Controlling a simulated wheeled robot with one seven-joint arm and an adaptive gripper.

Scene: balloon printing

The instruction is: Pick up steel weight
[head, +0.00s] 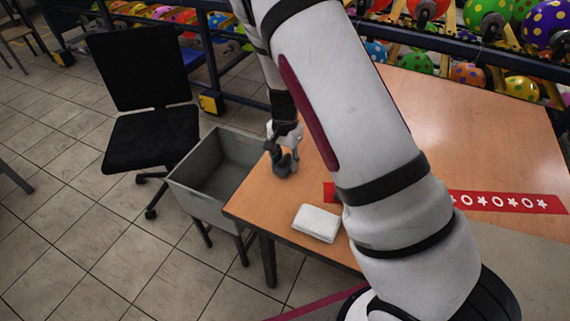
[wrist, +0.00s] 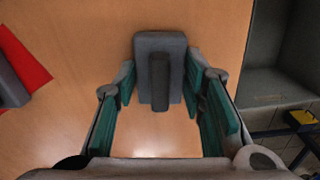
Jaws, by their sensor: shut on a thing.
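The steel weight (wrist: 160,62) is a dark grey block with a raised bar along its middle. In the wrist view it sits between the teal-padded fingers of my gripper (wrist: 158,84), which is shut on its two sides. In the head view my gripper (head: 285,152) is at the table's left edge, with the weight (head: 283,166) under it. My gripper partly covers the weight there. I cannot tell whether the weight touches the table or is slightly above it.
The wooden table (head: 446,130) bears a white pad (head: 317,222) and a red strip with white shapes (head: 508,202). A grey bin (head: 192,203) stands left of the table, with a black chair (head: 150,135) beyond. Balloon racks line the back. My arm hides the table's middle.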

